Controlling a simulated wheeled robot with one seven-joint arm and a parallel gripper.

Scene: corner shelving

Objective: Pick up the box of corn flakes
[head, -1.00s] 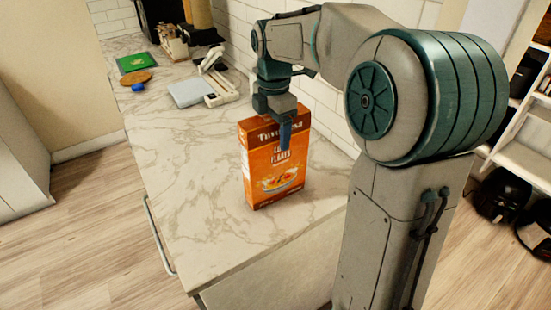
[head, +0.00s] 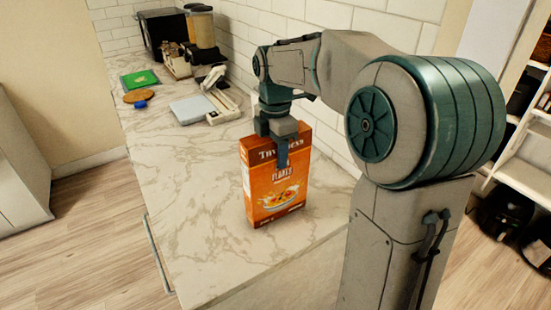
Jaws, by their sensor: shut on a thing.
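The orange box of corn flakes (head: 275,188) stands upright near the front end of the marble counter in the head view. Its front, with a bowl picture, faces me. My gripper (head: 281,150) reaches down over the top of the box. One finger lies against the front face; the other is hidden behind the box. The gripper is shut on the box. I cannot tell whether the bottom of the box touches the counter.
The marble counter (head: 190,195) is clear around the box. Farther back are a grey scale-like item (head: 190,109), a green board (head: 140,78), a round wooden board (head: 139,95) and a blender (head: 200,27). A tiled wall runs along the right.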

